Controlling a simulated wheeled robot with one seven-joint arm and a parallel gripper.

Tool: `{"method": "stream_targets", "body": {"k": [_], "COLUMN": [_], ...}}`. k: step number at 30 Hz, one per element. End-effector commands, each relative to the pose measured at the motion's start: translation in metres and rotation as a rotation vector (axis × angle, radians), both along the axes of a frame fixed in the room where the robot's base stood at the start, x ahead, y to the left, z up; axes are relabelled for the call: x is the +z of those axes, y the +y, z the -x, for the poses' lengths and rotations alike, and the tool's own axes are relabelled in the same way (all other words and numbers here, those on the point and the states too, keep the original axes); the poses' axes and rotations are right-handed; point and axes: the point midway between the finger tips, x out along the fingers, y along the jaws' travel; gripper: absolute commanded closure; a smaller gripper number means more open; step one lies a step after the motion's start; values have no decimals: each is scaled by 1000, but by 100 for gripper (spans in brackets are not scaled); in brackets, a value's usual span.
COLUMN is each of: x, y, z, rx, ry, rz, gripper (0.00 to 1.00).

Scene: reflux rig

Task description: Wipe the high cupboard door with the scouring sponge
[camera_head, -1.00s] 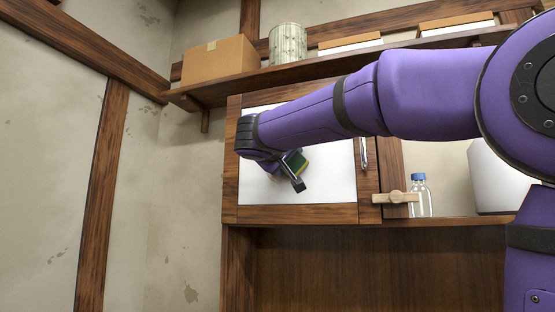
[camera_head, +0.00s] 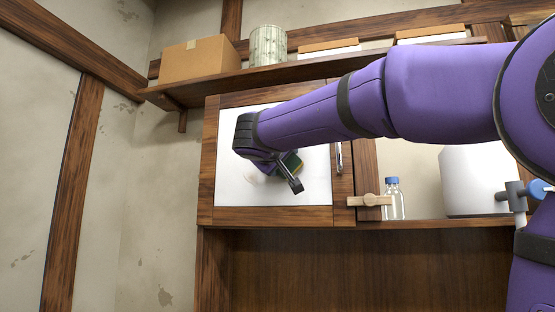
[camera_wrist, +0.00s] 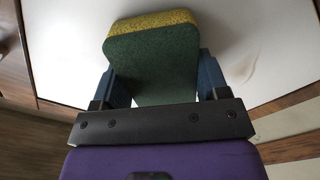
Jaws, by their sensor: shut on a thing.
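The high cupboard door (camera_head: 315,190) has a white panel in a brown wooden frame, with a metal handle (camera_head: 339,157) at its right side. The door looks shut. My gripper (camera_head: 291,176) is in front of the panel. In the wrist view my gripper (camera_wrist: 155,85) is shut on the scouring sponge (camera_wrist: 152,62), which has a green face and a yellow layer. The sponge's yellow side faces the white panel (camera_wrist: 255,30); I cannot tell if it touches. In the head view the sponge (camera_head: 291,163) is partly hidden by my gripper. A faint brownish smudge (camera_head: 250,174) shows on the panel left of it.
A shelf (camera_head: 290,73) above the door holds a cardboard box (camera_head: 208,62), a patterned canister (camera_head: 268,46) and two white boxes with brown tops. Right of the door are a wooden turn latch (camera_head: 369,200), a blue-capped bottle (camera_head: 393,198) and a white container (camera_head: 472,180).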

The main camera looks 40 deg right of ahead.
Motion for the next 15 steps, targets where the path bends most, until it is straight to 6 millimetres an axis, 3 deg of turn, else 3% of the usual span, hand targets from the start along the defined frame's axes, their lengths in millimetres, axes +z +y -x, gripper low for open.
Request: {"method": "stream_targets", "body": {"k": [15], "x": [-1], "y": [16], "z": [-32], "rx": [4], "ry": [3], "rz": [-1], "gripper": [51]}}
